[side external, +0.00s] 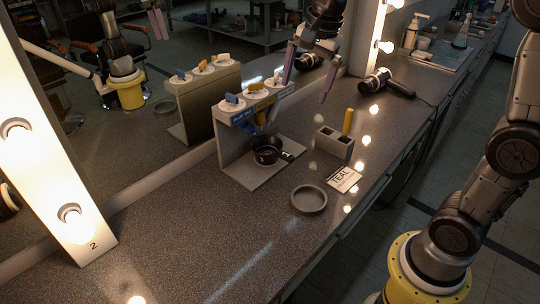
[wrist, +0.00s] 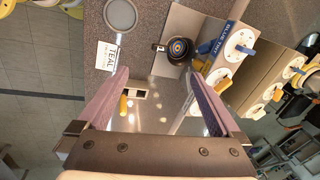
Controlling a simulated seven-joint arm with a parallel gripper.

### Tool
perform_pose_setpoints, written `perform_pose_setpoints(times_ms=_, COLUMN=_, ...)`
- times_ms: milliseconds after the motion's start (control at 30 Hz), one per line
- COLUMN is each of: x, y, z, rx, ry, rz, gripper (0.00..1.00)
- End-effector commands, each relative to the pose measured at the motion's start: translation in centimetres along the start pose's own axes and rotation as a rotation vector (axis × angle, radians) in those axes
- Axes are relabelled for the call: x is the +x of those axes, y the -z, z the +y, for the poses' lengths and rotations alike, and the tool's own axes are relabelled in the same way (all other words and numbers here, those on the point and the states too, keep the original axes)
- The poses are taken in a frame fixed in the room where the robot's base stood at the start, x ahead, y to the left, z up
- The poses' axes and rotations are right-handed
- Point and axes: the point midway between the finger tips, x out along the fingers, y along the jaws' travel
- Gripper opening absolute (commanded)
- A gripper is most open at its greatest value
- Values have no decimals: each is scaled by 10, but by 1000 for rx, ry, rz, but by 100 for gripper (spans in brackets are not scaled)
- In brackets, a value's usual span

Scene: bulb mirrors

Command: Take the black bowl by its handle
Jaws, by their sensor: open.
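The black bowl (side external: 266,151) sits on the grey base plate of a dispenser stand (side external: 236,150), under its nozzles. Its short handle (side external: 288,156) points right, toward the counter's front. In the wrist view the bowl (wrist: 180,50) shows coloured rings inside, and its handle (wrist: 159,47) points left. My gripper (side external: 305,92) is open and empty, in the air above the counter, higher than the bowl and to its right. In the wrist view the bowl and handle lie beyond the open fingertips (wrist: 160,75), apart from them.
A grey holder (side external: 334,143) with a yellow stick stands right of the bowl. A TEAL card (side external: 343,179) and a round grey dish (side external: 309,199) lie nearer the front edge. A hair dryer (side external: 386,83) lies behind. A mirror backs the counter; the left foreground is clear.

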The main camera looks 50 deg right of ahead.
Motion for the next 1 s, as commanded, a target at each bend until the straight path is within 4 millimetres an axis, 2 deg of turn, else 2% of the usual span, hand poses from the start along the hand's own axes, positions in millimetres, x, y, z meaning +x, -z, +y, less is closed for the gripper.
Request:
perform_pose_setpoints(times_ms=33, x=20, y=8, z=-15, rx=47, ry=-39, rz=-8, gripper=100)
perform_pose_setpoints(times_ms=100, x=43, y=18, z=-29, rx=94, ry=-82, rz=-16, gripper=100)
perform_pose_setpoints(times_ms=200, x=76, y=28, z=-42, rx=115, ry=-135, rz=-27, gripper=100)
perform_pose_setpoints(times_ms=300, x=102, y=35, z=-45, rx=124, ry=-178, rz=-38, gripper=100)
perform_pose_setpoints(times_ms=400, x=120, y=37, z=-41, rx=130, ry=-214, rz=-47, gripper=100)
perform_pose_setpoints(times_ms=567, x=137, y=38, z=-36, rx=134, ry=-229, rz=-50, gripper=100)
perform_pose_setpoints(times_ms=800, x=181, y=34, z=-26, rx=132, ry=-230, rz=-51, gripper=100)
perform_pose_setpoints(times_ms=1000, x=204, y=33, z=-21, rx=132, ry=-227, rz=-50, gripper=100)
